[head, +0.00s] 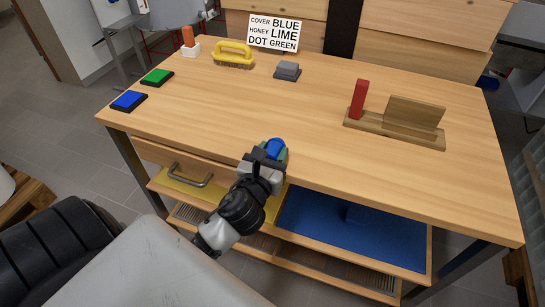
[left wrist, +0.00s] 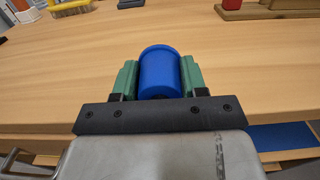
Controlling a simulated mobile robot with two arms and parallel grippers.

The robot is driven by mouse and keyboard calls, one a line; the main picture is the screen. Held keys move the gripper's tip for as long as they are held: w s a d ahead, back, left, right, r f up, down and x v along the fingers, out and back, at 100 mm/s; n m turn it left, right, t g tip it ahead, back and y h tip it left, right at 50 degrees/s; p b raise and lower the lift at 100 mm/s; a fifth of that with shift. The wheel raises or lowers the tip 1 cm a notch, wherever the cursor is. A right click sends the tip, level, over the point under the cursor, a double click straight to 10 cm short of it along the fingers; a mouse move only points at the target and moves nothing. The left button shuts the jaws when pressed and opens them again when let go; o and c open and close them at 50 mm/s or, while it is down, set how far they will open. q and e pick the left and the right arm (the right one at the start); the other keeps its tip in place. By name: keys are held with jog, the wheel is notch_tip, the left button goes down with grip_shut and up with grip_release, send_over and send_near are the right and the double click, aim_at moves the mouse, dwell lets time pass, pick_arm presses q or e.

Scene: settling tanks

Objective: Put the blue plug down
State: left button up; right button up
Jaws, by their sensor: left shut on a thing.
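The blue plug (left wrist: 160,74) is a short blue cylinder between the green fingers of my left gripper (left wrist: 160,80) in the left wrist view. The fingers are shut on its sides. In the head view the blue plug (head: 275,147) and my left gripper (head: 270,152) are at the front edge of the wooden table (head: 230,110). I cannot tell whether the plug touches the tabletop. My right gripper is not in view.
An open drawer (head: 340,235) is below. The table's middle is clear.

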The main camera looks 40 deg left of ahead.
pick_arm(q)
jog(key=shift+f, duration=0.15)
jog(key=shift+f, duration=0.1)
jog(key=o, duration=1.2)
